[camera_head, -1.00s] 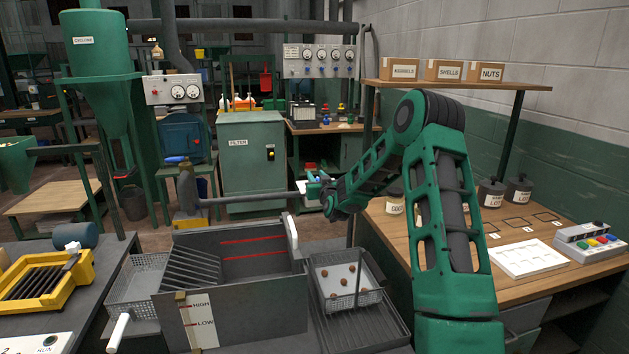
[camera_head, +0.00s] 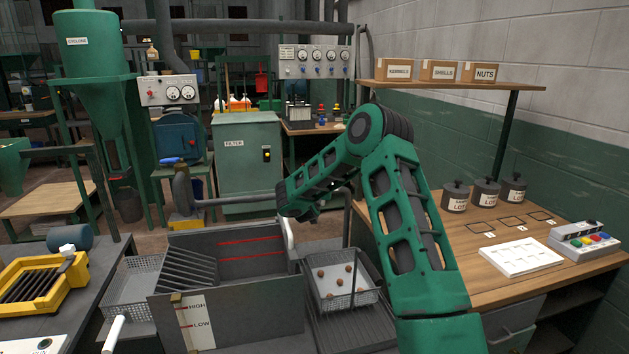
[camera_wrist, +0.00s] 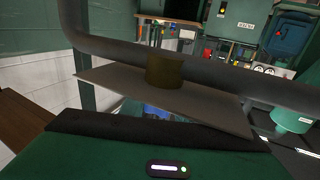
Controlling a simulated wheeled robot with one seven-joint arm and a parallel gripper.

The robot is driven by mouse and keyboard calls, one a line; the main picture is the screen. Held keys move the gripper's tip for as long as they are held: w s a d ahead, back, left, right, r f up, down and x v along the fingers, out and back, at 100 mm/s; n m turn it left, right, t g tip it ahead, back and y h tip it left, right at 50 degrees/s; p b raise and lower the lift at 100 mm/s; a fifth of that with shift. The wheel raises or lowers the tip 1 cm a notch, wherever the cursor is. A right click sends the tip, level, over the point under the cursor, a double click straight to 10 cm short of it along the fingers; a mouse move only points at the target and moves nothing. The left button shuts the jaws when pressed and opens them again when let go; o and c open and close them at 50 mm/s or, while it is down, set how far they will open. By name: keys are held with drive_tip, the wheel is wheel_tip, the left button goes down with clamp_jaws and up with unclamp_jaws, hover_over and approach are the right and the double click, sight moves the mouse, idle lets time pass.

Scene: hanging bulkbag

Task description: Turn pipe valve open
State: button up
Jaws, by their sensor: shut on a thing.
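In the wrist view a dark grey pipe (camera_wrist: 215,82) crosses the picture and bends upward at the left. A short brass-coloured valve body (camera_wrist: 165,72) sits at the pipe, against a flat grey plate (camera_wrist: 115,82) that looks like the valve's handle. A small patch of blue shows just under the plate. My gripper (camera_head: 298,212) is low beside the pipe in the head view, its fingers hidden behind my arm. In the wrist view its green housing lies close under the plate. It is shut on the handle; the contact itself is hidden.
A grey tank (camera_head: 240,318) with HIGH and LOW marks stands in front, with a wire basket (camera_head: 345,300) of brown nuts at its right. A wooden bench (camera_head: 480,235) with pots and a button box is at the right. A green FILTER cabinet (camera_head: 240,175) stands behind.

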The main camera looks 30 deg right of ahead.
drive_tip(key=shift+m+g+h, duration=0.4)
drive_tip(key=shift+h, duration=0.1)
idle(0.3)
drive_tip(key=o, duration=1)
drive_tip(key=shift+o, duration=0.2)
drive_tip(key=shift+d, duration=0.1)
drive_tip(key=s+a+r, duration=0.2)
drive_tip(key=a+r, duration=0.9)
drive_tip(key=shift+s+a, duration=0.25)
drive_tip(key=shift+s, duration=0.15)
